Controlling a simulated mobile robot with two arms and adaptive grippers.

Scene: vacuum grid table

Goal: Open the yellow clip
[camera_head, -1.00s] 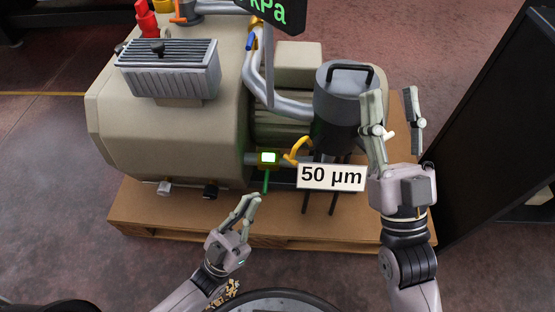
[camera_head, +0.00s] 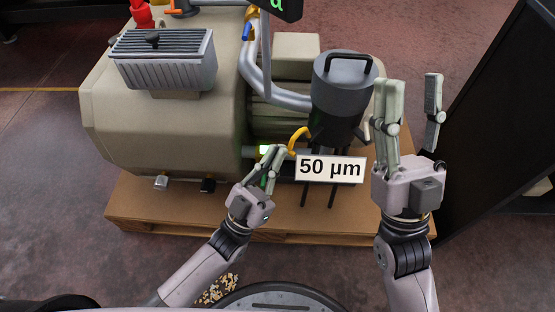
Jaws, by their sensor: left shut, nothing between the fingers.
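The yellow clip (camera_head: 298,138) is a curved yellow piece at the left side of the grey canister (camera_head: 338,95), above the "50 μm" sign. My left gripper (camera_head: 277,150) is shut and empty, with its fingertips just left of and below the clip. I cannot tell whether they touch it.
The "50 μm" sign (camera_head: 330,169) stands in front of the canister, between my two grippers. The large beige pump body (camera_head: 160,130) fills the left side on a wooden pallet (camera_head: 150,219). A dark panel (camera_head: 490,110) stands at the right.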

